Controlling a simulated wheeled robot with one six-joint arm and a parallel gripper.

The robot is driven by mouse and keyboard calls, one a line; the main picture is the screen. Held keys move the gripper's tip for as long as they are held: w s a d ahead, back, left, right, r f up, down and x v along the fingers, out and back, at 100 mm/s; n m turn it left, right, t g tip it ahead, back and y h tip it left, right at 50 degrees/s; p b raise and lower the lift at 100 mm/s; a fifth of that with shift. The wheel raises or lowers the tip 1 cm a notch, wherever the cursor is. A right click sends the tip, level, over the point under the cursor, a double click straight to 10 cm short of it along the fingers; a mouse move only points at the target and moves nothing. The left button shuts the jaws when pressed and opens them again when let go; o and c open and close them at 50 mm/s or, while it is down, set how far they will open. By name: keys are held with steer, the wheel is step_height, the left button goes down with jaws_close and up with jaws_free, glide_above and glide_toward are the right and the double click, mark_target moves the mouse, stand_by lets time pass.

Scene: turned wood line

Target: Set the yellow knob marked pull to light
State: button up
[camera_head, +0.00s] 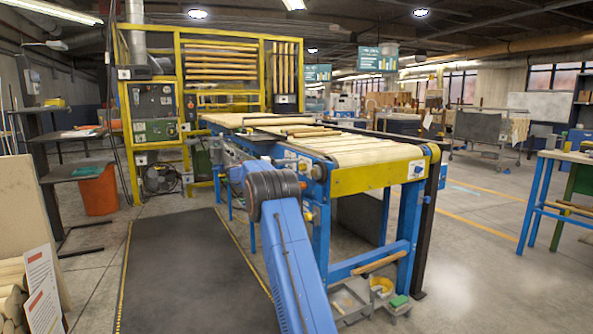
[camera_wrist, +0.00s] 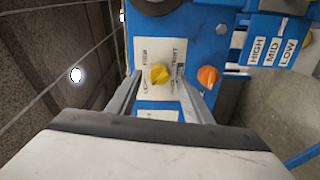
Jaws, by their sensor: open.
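The yellow knob (camera_wrist: 159,74) sits on a white label plate (camera_wrist: 145,54) on the blue machine panel, in the wrist view. Small words are printed around it, too small to read surely, so I cannot tell which one it points to. My gripper (camera_wrist: 158,70) is open, with one finger to the left of the yellow knob and one to the right. No contact with the knob shows, and I cannot tell how deep the fingers reach around it. In the head view my arm hides the gripper and the yellow knob.
An orange knob (camera_wrist: 208,76) sits close to the right of my right finger. A HIGH, MID, LOW label (camera_wrist: 270,52) is further right. In the head view the machine's belt table (camera_head: 350,150) stands ahead, and a dark floor mat (camera_head: 190,270) lies clear at its left.

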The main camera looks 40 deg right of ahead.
steer(key=v, duration=1.5)
steer(key=shift+s+f, duration=0.1)
steer(key=s+a+n+t+y, duration=0.1)
steer(key=s+a+t+y, duration=0.15)
steer(key=s+a, duration=0.5)
steer(key=s+a+n+t+y, duration=0.1)
steer(key=s+a+y, duration=0.25)
steer(key=s, duration=0.75)
steer(key=s+a+n+t+y, duration=0.1)
steer(key=s+a+y, duration=0.1)
steer(key=s+a, duration=0.65)
steer(key=s+a+f+t+y, duration=0.1)
steer(key=s+a+f+y, duration=0.2)
steer(key=s, duration=0.7)
steer(key=s+a+f+t+y, duration=0.2)
steer(key=s+a+f+y, duration=0.1)
steer(key=s+a+f, duration=0.4)
steer(key=s+a+f+n+t+y, duration=0.1)
steer(key=s+a+f+y, duration=0.2)
steer(key=s+a+f, duration=0.3)
steer(key=s+a, duration=0.4)
steer(key=s, duration=0.5)
steer(key=shift+a+t, duration=0.3)
steer(key=shift+t, duration=0.05)
steer(key=shift+s, duration=0.1)
